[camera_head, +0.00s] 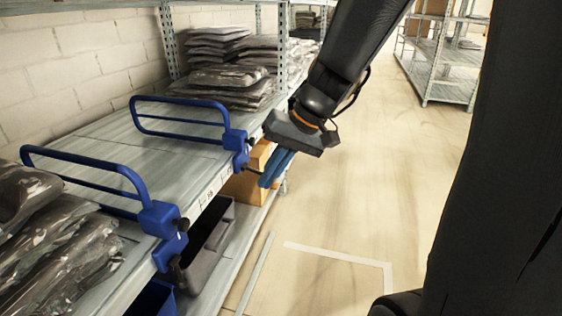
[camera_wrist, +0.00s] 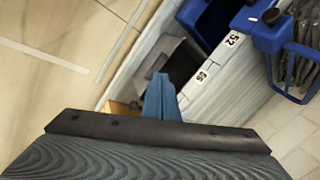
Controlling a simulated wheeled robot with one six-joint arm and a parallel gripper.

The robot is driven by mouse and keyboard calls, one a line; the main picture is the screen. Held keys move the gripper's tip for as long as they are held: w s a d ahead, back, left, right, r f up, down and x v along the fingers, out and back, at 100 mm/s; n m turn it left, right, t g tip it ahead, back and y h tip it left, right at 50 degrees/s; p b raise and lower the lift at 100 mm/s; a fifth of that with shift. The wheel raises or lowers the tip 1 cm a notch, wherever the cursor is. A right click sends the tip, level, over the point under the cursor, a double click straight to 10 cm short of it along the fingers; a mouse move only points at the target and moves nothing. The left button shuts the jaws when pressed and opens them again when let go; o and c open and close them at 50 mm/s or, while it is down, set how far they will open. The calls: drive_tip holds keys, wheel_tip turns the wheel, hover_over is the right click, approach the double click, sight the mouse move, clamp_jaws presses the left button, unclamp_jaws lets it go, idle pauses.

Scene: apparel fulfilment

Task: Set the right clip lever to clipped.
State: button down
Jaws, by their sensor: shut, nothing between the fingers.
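The right blue divider (camera_head: 180,102) stands on the shelf, with its clip (camera_head: 237,142) on the front edge. Its dark lever (camera_head: 251,171) sticks out from the clip's lower part toward my fingers. My gripper (camera_head: 272,170) is shut and empty just right of this lever, its blue fingers pointing down and left. I cannot tell whether they touch the lever. In the wrist view the shut fingers (camera_wrist: 160,97) are at the middle, and the right clip is hidden. The left divider's clip (camera_head: 162,222) is nearer in the head view; its dark lever (camera_head: 176,268) hangs downward.
Bagged garments (camera_head: 55,245) lie left of the left divider; more bags (camera_head: 225,75) are stacked at the back. An orange-brown box (camera_head: 245,187) and a dark bin (camera_head: 205,245) sit on the lower shelf. The aisle floor (camera_head: 350,200) to the right is clear.

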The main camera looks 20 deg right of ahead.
drive_tip(key=s+a+n+g+h, duration=0.1)
drive_tip(key=s+a+n, duration=0.2)
drive_tip(key=s+a, duration=0.5)
drive_tip(key=s+a+n+g+h, duration=0.1)
drive_tip(key=s+a+n, duration=0.3)
drive_tip(key=s+a, duration=0.4)
drive_tip(key=s+h, duration=0.1)
drive_tip(key=s, duration=0.5)
drive_tip(key=shift+a+r+n+h, duration=0.25)
drive_tip(key=shift+r+n+h, duration=0.05)
drive_tip(key=shift+r, duration=0.1)
